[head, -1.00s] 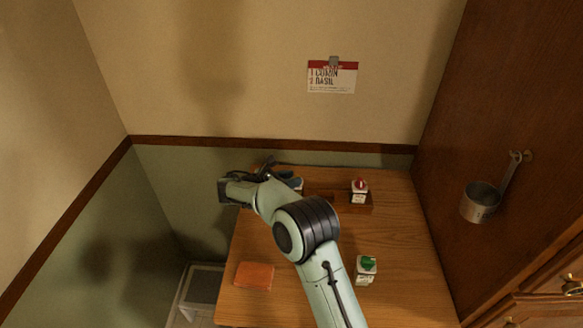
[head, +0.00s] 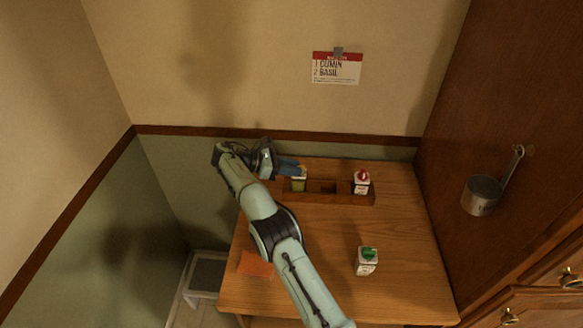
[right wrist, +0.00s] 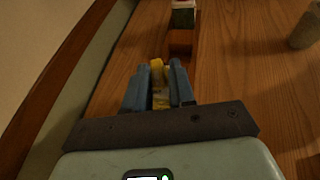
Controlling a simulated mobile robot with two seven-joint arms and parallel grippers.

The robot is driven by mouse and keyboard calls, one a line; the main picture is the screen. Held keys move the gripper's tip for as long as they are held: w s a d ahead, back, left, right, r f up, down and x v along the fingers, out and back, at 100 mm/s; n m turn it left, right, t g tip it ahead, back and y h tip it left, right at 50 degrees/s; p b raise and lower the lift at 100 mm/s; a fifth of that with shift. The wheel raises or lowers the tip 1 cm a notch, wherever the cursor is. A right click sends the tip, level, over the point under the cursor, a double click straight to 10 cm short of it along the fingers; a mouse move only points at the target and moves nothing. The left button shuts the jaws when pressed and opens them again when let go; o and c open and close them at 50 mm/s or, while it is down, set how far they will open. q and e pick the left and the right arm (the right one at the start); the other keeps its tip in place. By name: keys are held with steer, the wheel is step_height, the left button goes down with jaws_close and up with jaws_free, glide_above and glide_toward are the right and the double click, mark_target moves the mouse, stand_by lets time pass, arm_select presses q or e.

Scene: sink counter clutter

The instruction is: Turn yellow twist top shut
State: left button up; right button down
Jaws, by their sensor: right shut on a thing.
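The jar with the yellow twist top (head: 299,184) stands in the left compartment of a wooden rack. In the right wrist view the yellow top (right wrist: 156,66) shows between the two blue fingers. My right gripper (head: 296,167) is shut on it, reaching in from the left at the back of the table. The fingers hide much of the top, so how far it is turned cannot be told. My left gripper is not in view.
The rack (head: 330,197) has an empty middle compartment and a red-topped jar (head: 361,182) at right. A green-topped jar (head: 367,261) stands nearer the front. An orange cloth (head: 255,264) lies at left. A metal cup (head: 481,195) hangs on the right wall.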

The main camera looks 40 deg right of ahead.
steer(key=shift+a+f, duration=0.15)
steer(key=shift+f, duration=0.15)
stand_by(0.4)
steer(key=c, duration=1.1)
jaws_free()
steer(key=shift+a+r, duration=0.1)
